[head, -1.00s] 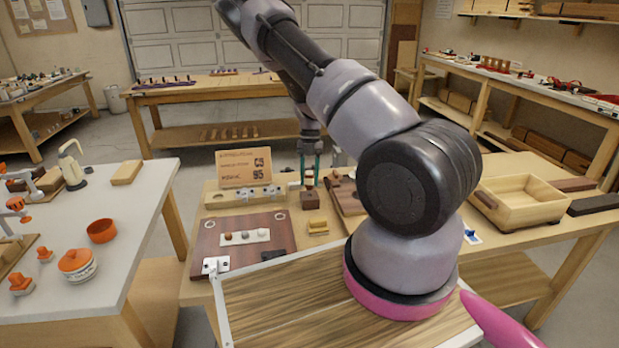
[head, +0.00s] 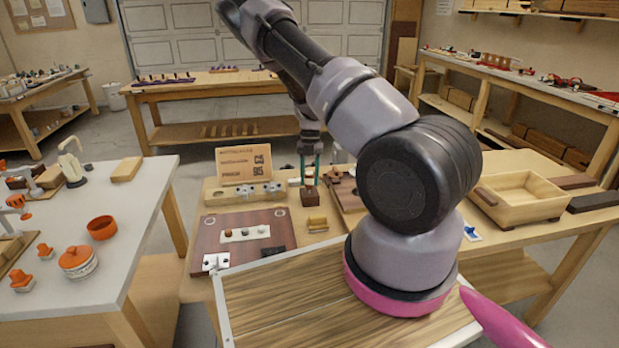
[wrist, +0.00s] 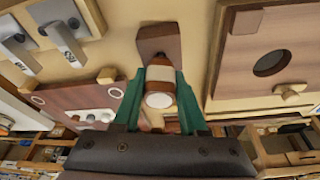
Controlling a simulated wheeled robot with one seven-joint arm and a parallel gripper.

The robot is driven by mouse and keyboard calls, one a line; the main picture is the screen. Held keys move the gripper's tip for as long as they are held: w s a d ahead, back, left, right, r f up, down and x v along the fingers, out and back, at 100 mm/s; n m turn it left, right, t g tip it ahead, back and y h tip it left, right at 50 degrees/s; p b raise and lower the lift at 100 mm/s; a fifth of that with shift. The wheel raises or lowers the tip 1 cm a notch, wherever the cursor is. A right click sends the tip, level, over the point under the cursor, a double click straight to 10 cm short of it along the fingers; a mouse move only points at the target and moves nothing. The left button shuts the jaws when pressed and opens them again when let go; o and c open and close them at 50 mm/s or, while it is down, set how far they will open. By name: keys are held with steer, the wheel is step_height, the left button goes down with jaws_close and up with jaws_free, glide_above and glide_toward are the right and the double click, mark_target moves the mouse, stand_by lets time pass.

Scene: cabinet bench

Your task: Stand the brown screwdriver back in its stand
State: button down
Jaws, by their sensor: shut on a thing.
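My gripper (wrist: 160,103) has green fingers and is shut on the brown screwdriver (wrist: 159,76). The wrist view looks down on its handle, which has a brown band and a pale round end between the fingers. The stand, a small dark brown block (wrist: 158,38), shows just beyond the handle. In the head view my gripper (head: 310,174) points down directly above the stand (head: 310,196). The screwdriver's shaft is hidden, so I cannot tell whether its tip is in the stand's hole.
A cardboard sign (head: 245,166) and a block with metal fittings (head: 224,196) stand left of the stand. A yellow piece (head: 317,224) lies in front. A brown board with a round hole (wrist: 234,75) is close on the right. A wooden tray (head: 520,204) sits farther right.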

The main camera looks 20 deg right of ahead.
steer(key=shift+f, duration=0.7)
stand_by(0.5)
jaws_free()
stand_by(0.3)
steer(key=shift+r, duration=3.75)
